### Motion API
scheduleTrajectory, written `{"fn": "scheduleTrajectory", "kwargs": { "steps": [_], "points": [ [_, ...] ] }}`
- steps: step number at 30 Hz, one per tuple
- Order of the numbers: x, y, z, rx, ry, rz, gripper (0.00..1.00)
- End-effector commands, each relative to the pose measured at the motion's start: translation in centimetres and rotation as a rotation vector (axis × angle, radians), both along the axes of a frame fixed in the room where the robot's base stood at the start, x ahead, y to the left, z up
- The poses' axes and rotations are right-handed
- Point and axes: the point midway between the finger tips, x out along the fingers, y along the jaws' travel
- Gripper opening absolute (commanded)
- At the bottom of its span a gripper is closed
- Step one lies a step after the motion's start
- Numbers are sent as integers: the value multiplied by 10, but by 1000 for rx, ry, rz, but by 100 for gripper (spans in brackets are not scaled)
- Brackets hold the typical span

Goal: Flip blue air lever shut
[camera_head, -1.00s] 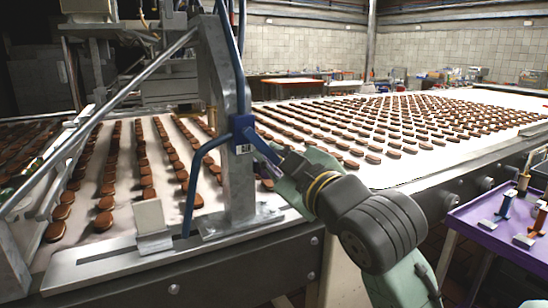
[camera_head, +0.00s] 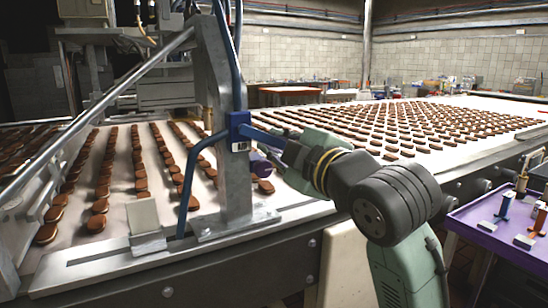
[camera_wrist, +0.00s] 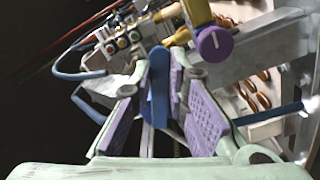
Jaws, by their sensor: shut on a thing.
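The blue air valve (camera_head: 238,128) sits on the grey metal post, with blue hoses running into it from above and below. Its blue lever (camera_head: 264,138) points right from the valve, close to level and tilted slightly down. My gripper (camera_head: 284,146) is at the lever's outer end, and its body hides that end in the head view. In the wrist view, the blue lever (camera_wrist: 158,88) stands between the purple-padded fingers of my gripper (camera_wrist: 160,105), which is shut on it.
A purple knob (camera_wrist: 213,42) is close beside the fingers. The conveyor (camera_head: 290,205) carries rows of brown sandwich biscuits behind the post. A purple tray table (camera_head: 480,232) with small fixtures stands at the right. A slanted metal bar (camera_head: 110,100) crosses the left side.

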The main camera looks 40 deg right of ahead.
Motion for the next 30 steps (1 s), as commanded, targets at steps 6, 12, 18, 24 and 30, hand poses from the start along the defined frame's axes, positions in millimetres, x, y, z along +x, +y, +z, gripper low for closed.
{"fn": "scheduleTrajectory", "kwargs": {
  "steps": [6,12,18,24,30],
  "points": [
    [-1,-4,9,-180,44,1,0],
    [-1,-5,18,-315,76,0,0],
    [-2,-6,24,-406,97,-1,0],
    [-2,-6,26,-448,108,-2,0],
    [-2,-6,27,-461,111,-2,0]
  ]
}}
